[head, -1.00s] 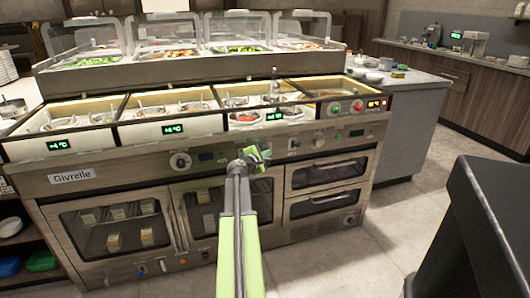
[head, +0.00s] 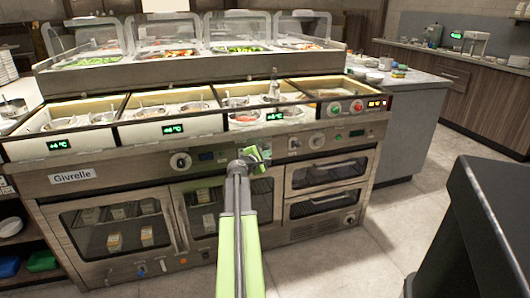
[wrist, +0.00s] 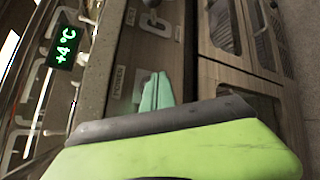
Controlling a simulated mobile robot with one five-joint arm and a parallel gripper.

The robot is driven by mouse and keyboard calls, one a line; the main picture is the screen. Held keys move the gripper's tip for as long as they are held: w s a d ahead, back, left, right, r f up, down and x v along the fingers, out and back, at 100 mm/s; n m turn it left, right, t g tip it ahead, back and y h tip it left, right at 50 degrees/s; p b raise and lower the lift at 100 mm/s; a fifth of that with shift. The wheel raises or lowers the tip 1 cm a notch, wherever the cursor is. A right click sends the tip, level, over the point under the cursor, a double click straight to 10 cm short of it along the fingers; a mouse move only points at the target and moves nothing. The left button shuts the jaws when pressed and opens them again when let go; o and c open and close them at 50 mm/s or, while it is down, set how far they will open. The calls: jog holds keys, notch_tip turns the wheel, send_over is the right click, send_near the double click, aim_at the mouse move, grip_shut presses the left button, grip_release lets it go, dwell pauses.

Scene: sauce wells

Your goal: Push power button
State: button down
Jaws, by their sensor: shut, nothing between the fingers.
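My gripper (head: 256,158) is shut and empty, in front of the control panel (head: 225,168) of the steel Givrelle counter unit. In the wrist view my green fingertips (wrist: 157,92) are over the panel, beside a small label that seems to read POWER (wrist: 117,78). A pale plate (wrist: 139,86) shows around the fingertips. The button itself I cannot make out; my fingers seem to hide it. Whether the fingertips touch the panel I cannot tell.
A knob (head: 180,161) is left of my gripper and another knob (head: 317,140) is right. Red (head: 357,106) and green (head: 335,108) buttons sit higher on the right. A dark block (head: 480,230) stands at right.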

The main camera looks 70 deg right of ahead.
jog(key=shift+w+d, duration=0.1)
jog(key=shift+w+d, duration=0.25)
dwell(0.3)
jog(key=shift+s+a, duration=0.3)
jog(key=shift+a, duration=0.05)
dwell(0.3)
jog(key=s+a, duration=0.3)
jog(key=a, duration=0.1)
jog(key=shift+s+a, duration=0.3)
jog(key=shift+s, duration=0.1)
dwell(0.3)
